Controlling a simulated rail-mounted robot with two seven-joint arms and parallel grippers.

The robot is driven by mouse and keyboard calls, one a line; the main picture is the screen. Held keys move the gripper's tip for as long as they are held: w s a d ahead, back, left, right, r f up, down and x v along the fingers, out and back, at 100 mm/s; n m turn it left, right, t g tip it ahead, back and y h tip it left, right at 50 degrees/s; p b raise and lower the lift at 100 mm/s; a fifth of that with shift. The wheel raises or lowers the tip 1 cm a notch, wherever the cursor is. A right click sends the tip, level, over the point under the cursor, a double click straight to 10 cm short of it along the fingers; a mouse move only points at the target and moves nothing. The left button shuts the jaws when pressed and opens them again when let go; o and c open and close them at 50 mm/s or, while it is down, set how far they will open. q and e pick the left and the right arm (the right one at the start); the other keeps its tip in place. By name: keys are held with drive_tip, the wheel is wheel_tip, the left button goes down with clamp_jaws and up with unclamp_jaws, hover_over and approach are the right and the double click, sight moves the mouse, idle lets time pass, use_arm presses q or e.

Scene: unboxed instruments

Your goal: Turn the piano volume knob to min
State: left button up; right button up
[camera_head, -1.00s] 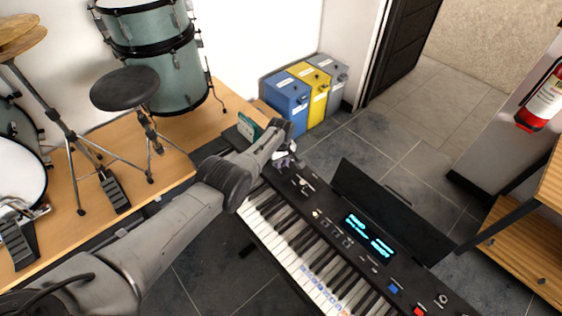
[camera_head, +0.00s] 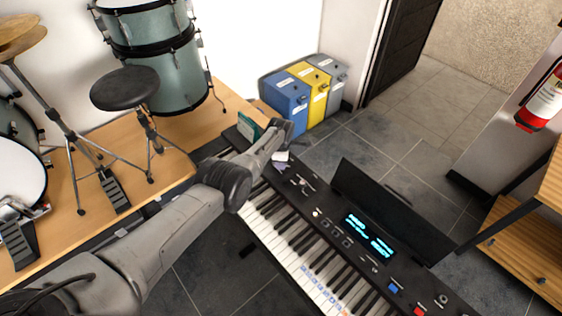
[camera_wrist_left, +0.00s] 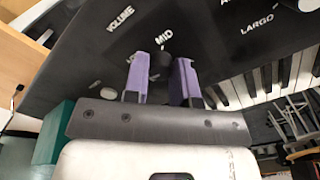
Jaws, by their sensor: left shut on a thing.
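The piano (camera_head: 335,250) stands in the lower middle of the head view, its control panel behind the keys. In the left wrist view the volume knob (camera_wrist_left: 164,60) is a small dark knob below the white MID mark, near the VOLUME lettering. My left gripper (camera_wrist_left: 162,68) has its two purple fingers on either side of the knob, shut on it. In the head view my left gripper (camera_head: 281,157) is at the panel's far left end, mostly hidden by my own arm. The knob's pointer is not clear. My right gripper is not in view.
A blue display (camera_head: 369,236) is on the panel, with a dark music stand (camera_head: 390,205) behind it. Blue, yellow and grey bins (camera_head: 318,92) stand beyond the piano. A drum stool (camera_head: 125,88) and drums are at left.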

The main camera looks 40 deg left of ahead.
use_arm(q)
drive_tip(key=n, duration=0.4)
drive_tip(key=shift+r+n, duration=0.1)
drive_tip(key=shift+n, duration=0.2)
drive_tip(key=n, duration=0.3)
drive_tip(key=shift+n, duration=0.9)
drive_tip(key=o, duration=0.9)
